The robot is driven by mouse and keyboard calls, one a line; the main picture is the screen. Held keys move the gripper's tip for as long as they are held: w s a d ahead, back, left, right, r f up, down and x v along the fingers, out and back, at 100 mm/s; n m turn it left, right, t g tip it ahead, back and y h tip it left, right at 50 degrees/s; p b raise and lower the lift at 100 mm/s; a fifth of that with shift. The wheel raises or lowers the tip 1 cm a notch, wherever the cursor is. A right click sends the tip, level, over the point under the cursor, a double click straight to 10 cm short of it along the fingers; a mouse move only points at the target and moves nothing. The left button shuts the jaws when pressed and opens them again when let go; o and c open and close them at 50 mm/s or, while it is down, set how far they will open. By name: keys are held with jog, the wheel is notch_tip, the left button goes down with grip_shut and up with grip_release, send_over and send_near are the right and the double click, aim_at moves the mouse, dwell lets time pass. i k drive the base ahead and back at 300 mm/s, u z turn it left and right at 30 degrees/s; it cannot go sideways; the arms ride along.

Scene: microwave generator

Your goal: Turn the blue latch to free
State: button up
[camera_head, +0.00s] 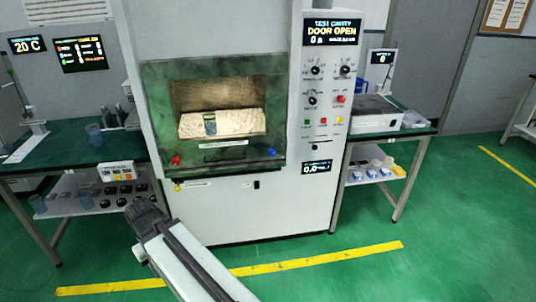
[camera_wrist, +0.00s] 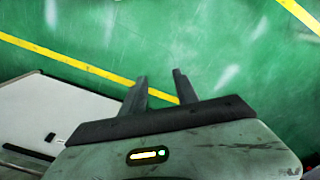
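The blue latch (camera_head: 272,152) is a small blue knob at the lower right corner of the green frame around the microwave generator's window. Its exact turn angle is too small to tell. A similar red knob (camera_head: 176,160) sits at the lower left corner of the frame. My gripper (camera_head: 143,207) is low in front of the machine's left side, well left of and below the blue latch, touching nothing. In the wrist view my gripper (camera_wrist: 160,80) has its two fingers apart with only floor between them. The latch is not in the wrist view.
The white cabinet (camera_head: 235,215) carries a panel reading "DOOR OPEN" (camera_head: 332,31). A beaker (camera_head: 210,124) stands inside the lit cavity. Side tables with equipment flank the cabinet, the left one (camera_head: 75,147) near my gripper. The green floor in front is clear, with a yellow line (camera_head: 330,257).

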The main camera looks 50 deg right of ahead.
aim_at(276, 146)
jog(key=i, duration=0.85)
